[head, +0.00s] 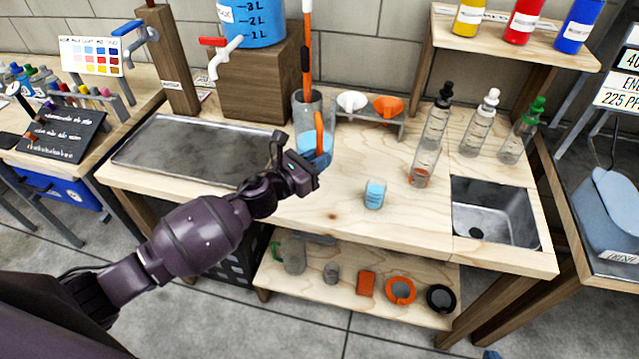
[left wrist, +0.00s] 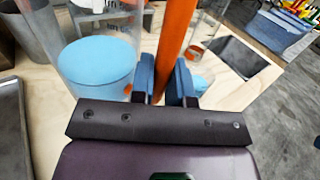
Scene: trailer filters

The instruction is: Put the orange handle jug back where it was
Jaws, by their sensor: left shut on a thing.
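The orange handle jug (head: 299,120) is a tall clear jug with blue liquid in the bottom, upright at the middle back of the wooden worktop. My left gripper (head: 322,159) is shut on its orange handle (head: 319,127). In the left wrist view the handle (left wrist: 177,40) rises between the blue fingers (left wrist: 163,80), with the clear jug (left wrist: 95,65) just left of them. My arm partly hides the jug's base, so I cannot tell whether it touches the worktop. A small blue tip of my right gripper (head: 491,355) shows at the bottom edge; its jaws are out of sight.
A dark tray (head: 190,150) lies left of the jug, and a tap block (head: 255,85) stands behind. A funnel rack (head: 370,122), a beaker of blue liquid (head: 375,194), several bottles (head: 478,125) and a sink (head: 495,212) are to the right.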

